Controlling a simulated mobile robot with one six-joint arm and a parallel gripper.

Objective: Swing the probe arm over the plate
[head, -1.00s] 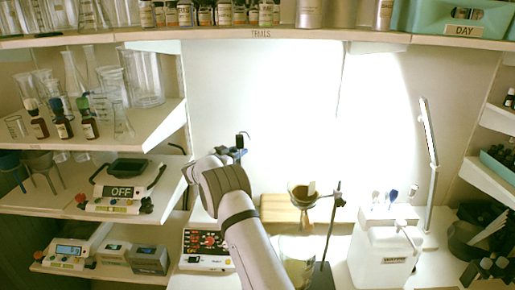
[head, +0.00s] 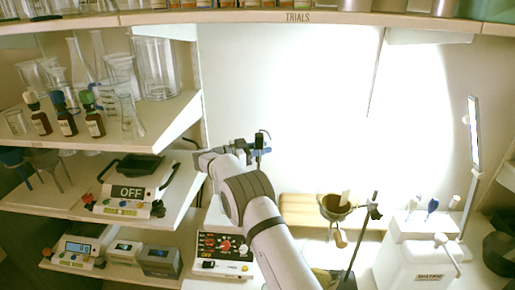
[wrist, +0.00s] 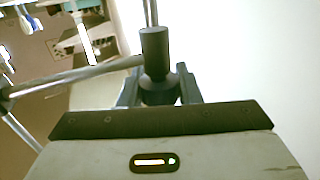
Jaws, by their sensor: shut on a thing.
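My gripper (head: 258,146) is at the end of my arm, left of the middle in the head view. In the wrist view my gripper (wrist: 158,92) is shut on a dark knob (wrist: 155,50), where thin metal rods meet. A pale rod (wrist: 75,75) runs off to the left from it, and another rises upward. I take these to be the probe arm. In the head view a small dark part (head: 262,136) shows at the fingertips. Below stands a white device with a red-lit panel (head: 225,246); its top is largely hidden by my arm, and I cannot tell whether it holds the plate.
A scale marked OFF with a dark pan (head: 139,165) sits on the left shelf (head: 45,205). Glassware (head: 155,65) stands above it. A white canister (head: 415,262) stands farther right.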

